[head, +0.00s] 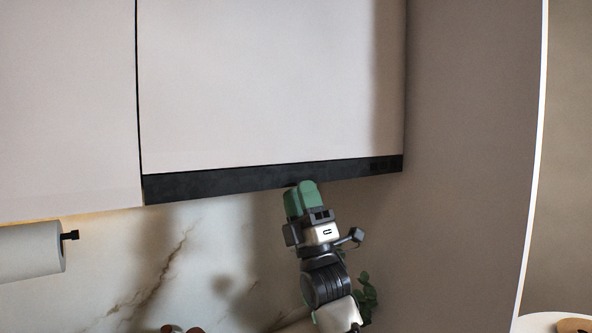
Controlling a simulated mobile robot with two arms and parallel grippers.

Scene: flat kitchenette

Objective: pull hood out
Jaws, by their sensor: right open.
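The hood (225,181) is a dark strip along the bottom edge of the white upper cabinet front. It looks flush with the cabinet, and small controls show at its right end. My right gripper (300,192), with green fingers, reaches up from below to the lower edge of the hood, right of its middle. Its jaws are open, with nothing seen between them. The fingertips overlap the hood's lower edge in the picture; I cannot tell whether they touch it. My left gripper is not in view.
White upper cabinets (270,80) fill the top. A paper towel roll (30,251) hangs at the left below the cabinet. A side wall (460,150) stands close on the right. A green plant (367,297) is behind my right arm. The marble backsplash (200,255) lies behind.

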